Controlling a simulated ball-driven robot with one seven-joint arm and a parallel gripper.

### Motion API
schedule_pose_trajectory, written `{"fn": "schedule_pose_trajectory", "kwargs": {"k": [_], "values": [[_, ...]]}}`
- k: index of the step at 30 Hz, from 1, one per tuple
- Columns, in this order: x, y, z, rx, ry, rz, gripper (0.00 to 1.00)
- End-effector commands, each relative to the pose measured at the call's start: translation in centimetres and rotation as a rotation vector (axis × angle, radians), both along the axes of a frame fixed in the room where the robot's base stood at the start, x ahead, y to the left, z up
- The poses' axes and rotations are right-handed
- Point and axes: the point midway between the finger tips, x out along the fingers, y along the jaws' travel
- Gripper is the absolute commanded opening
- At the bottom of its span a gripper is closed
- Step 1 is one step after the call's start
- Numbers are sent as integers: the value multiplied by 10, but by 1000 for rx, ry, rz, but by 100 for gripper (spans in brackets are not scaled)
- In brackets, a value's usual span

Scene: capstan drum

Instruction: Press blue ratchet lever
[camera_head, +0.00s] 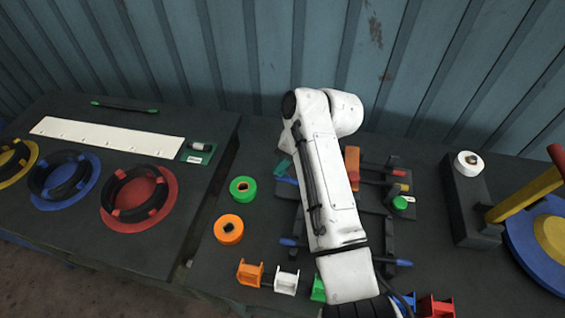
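Two blue-tipped pieces that look like levers show left of my white arm: one (288,181) on the rear part of a dark fixture (372,203), one (290,242) on its front part. I cannot tell which is the ratchet lever. My arm crosses in front of the fixture and hides its middle. The arm ends in a dark part at the bottom edge; my gripper's fingers are not visible, and no contact with a lever shows.
Green (243,189) and orange (229,229) rolls lie left of the fixture, with small coloured brackets (286,281) in front. A blue drum (537,258) with a yellow, red-tipped handle (524,194) stands right. A gap separates the left table with coloured rings (168,212).

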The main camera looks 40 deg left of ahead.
Motion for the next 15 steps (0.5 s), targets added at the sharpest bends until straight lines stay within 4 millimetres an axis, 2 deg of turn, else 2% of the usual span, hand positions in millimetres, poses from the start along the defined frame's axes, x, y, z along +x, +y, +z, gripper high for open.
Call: {"fn": "schedule_pose_trajectory", "kwargs": {"k": [1, 7, 15], "values": [[1, -1, 15, 2, -1, -1, 0], [7, -3, 42, 10, -8, -3, 0], [9, -7, 99, 9, -8, -4, 0]]}}
